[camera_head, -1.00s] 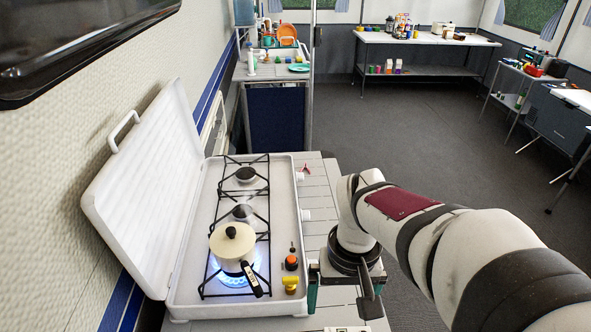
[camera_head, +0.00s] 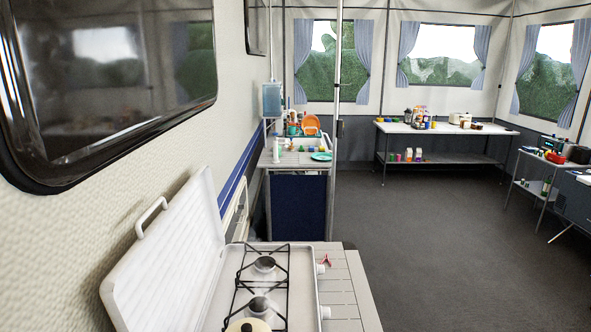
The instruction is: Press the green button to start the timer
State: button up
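No green button or timer can be made out in the head view. My gripper and arm are out of the picture, so whether the gripper is open or shut is hidden. The white camping stove (camera_head: 308,279) stands at the bottom centre with its lid (camera_head: 172,262) raised on the left. Only the top of a cream pot (camera_head: 248,325) shows at the bottom edge, on the near burner side.
A slatted side table (camera_head: 348,290) lies right of the stove. A sink counter (camera_head: 297,160) with an orange item (camera_head: 311,125) stands behind. A long white table (camera_head: 440,128) is at the back. The grey floor (camera_head: 430,240) between is clear.

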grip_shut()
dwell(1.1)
